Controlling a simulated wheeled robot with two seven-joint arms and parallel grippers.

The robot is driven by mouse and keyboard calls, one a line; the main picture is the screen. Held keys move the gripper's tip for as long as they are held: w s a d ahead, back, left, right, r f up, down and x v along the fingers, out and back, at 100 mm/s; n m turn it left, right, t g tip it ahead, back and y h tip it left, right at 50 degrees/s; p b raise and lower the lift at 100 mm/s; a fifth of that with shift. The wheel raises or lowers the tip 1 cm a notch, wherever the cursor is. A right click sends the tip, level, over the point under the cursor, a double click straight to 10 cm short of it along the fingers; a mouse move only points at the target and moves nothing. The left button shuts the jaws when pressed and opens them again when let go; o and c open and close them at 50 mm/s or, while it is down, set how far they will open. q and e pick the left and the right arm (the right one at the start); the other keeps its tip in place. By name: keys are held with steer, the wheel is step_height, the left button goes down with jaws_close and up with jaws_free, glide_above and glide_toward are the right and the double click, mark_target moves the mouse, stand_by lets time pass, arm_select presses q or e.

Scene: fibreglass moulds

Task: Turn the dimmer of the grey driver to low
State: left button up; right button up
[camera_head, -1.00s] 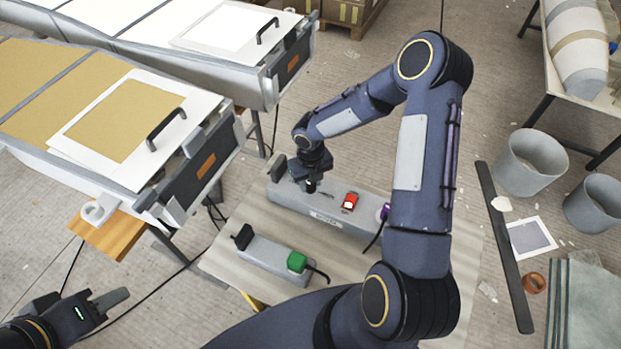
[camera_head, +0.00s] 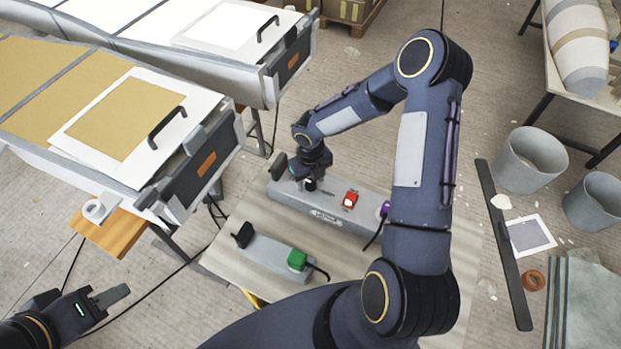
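A long grey box (camera_head: 325,217) with a label on its front side lies on the board and looks like the grey driver. It carries a red switch or plug (camera_head: 350,200) right of its middle and a dark round knob (camera_head: 310,185) towards its left end. My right gripper (camera_head: 309,178) points down at this knob. The wrist hides the fingertips, so I cannot tell whether they grip it. The knob's setting is too small to read. My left gripper (camera_head: 112,296) is at the lower left, away from the box; its finger opening is unclear.
A shorter grey strip (camera_head: 270,262) with a green plug (camera_head: 297,260) and a black plug (camera_head: 242,235) lies in front. A purple plug (camera_head: 384,210) is at the box's right end. Moulds on stands (camera_head: 190,170) fill the left. Buckets (camera_head: 530,160) stand at right.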

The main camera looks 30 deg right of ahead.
mark_target(311, 182)
steer(key=shift+r, duration=3.9)
